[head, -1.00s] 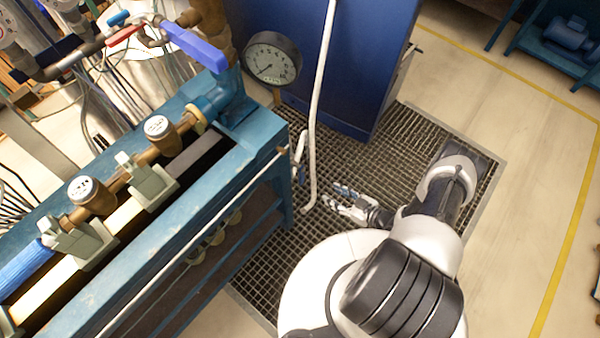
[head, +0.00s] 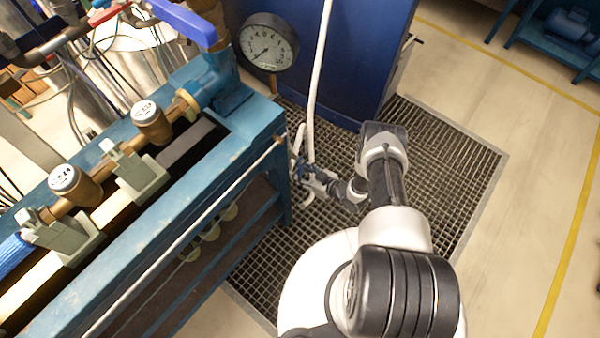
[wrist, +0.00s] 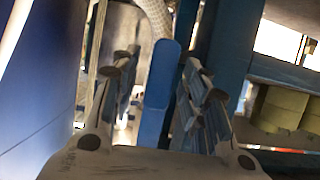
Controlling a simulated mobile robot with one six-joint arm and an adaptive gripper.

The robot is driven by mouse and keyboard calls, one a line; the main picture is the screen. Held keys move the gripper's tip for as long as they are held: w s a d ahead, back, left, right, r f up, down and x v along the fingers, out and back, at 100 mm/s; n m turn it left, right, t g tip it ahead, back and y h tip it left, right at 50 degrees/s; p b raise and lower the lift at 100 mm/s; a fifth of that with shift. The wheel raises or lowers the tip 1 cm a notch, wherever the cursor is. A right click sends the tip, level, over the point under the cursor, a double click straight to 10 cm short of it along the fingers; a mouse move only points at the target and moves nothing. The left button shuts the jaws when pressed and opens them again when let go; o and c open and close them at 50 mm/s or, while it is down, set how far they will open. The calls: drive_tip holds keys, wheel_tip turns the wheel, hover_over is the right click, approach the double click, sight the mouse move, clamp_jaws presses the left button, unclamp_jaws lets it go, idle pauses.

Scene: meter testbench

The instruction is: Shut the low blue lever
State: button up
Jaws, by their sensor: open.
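The low blue lever (wrist: 158,95) is a flat blue bar with a rounded top, standing upright in the wrist view. It shows between the two fingers of my gripper (wrist: 160,70), which are open on either side of it. I cannot tell whether either finger touches it. In the head view my gripper (head: 309,174) is low beside the bench's right end, by the foot of the white pipe. There the lever is hard to make out among the fingers.
The blue bench (head: 255,122) carries brass pipework with meters. A larger blue lever (head: 183,20) sits high at the upper left. A pressure gauge (head: 268,42) and a white vertical pipe (head: 318,70) stand close to my arm. The floor grating (head: 450,150) is clear to the right.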

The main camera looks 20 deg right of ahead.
drive_tip(key=shift+w+a, duration=0.1)
drive_tip(key=shift+w, duration=0.1)
clamp_jaws()
idle(0.5)
